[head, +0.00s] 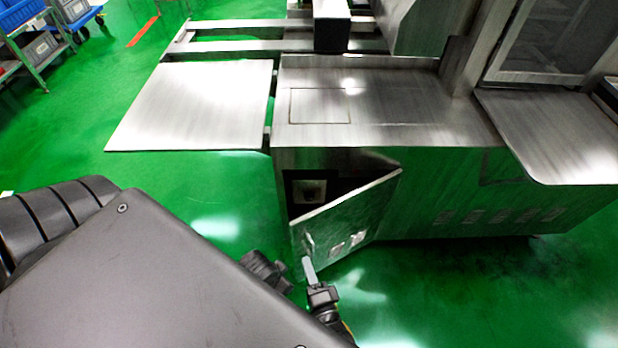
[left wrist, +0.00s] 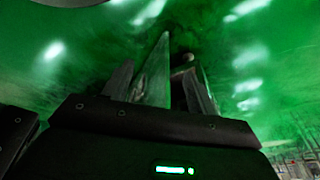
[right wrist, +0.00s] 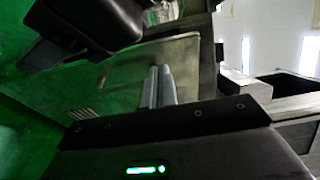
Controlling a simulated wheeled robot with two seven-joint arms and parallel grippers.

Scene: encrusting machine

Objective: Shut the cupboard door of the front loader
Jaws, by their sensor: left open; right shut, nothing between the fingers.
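The metal cupboard door (head: 350,215) stands partly open at the front of the steel front loader (head: 400,130). Its free edge swings out to the left, and a dark opening (head: 335,188) shows behind it. My right gripper (head: 307,262) is shut and empty, its fingertips by the lower free corner on the door's outer side. I cannot tell if they touch it. In the right wrist view the closed fingers (right wrist: 160,78) point at a metal panel. My left gripper (left wrist: 160,85) is open in the left wrist view; I cannot make it out clearly in the head view.
A flat metal plate (head: 195,105) sticks out left of the loader. A shelf (head: 545,135) overhangs at the right. Blue and grey crates (head: 40,45) stand on a trolley at the far upper left. The green floor (head: 490,280) in front is clear.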

